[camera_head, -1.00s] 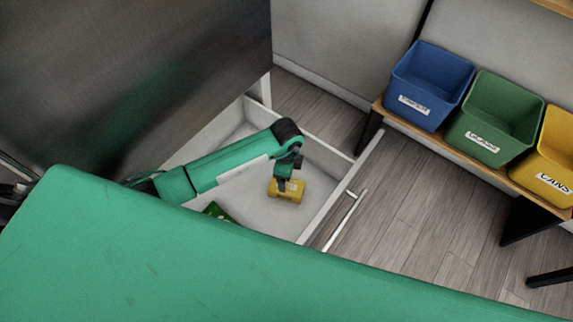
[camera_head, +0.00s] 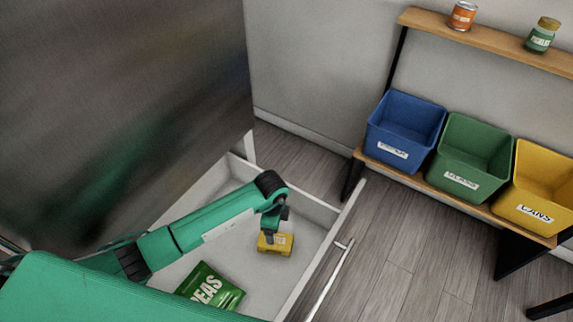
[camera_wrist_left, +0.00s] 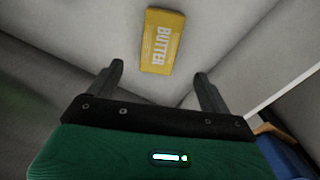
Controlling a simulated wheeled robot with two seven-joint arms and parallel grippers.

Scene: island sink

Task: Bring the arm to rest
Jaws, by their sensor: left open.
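My left arm reaches from the left over an open white drawer (camera_head: 312,213) in the head view. My left gripper (camera_head: 270,236) points down into the drawer, just above a yellow butter box (camera_head: 274,246). In the left wrist view the left gripper (camera_wrist_left: 160,80) has its two fingers wide apart with nothing between them. The butter box (camera_wrist_left: 161,41) lies flat on the drawer floor beyond the fingertips, apart from them. A green peas bag (camera_head: 210,287) lies in the drawer nearer to me. My right gripper is not in view.
A blue bin (camera_head: 404,130), a green bin (camera_head: 470,155) and a yellow bin (camera_head: 540,186) stand on a low shelf at right. An orange can (camera_head: 462,16) and a green jar (camera_head: 541,36) stand on the upper shelf. The drawer handle (camera_head: 330,281) sticks out over clear floor.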

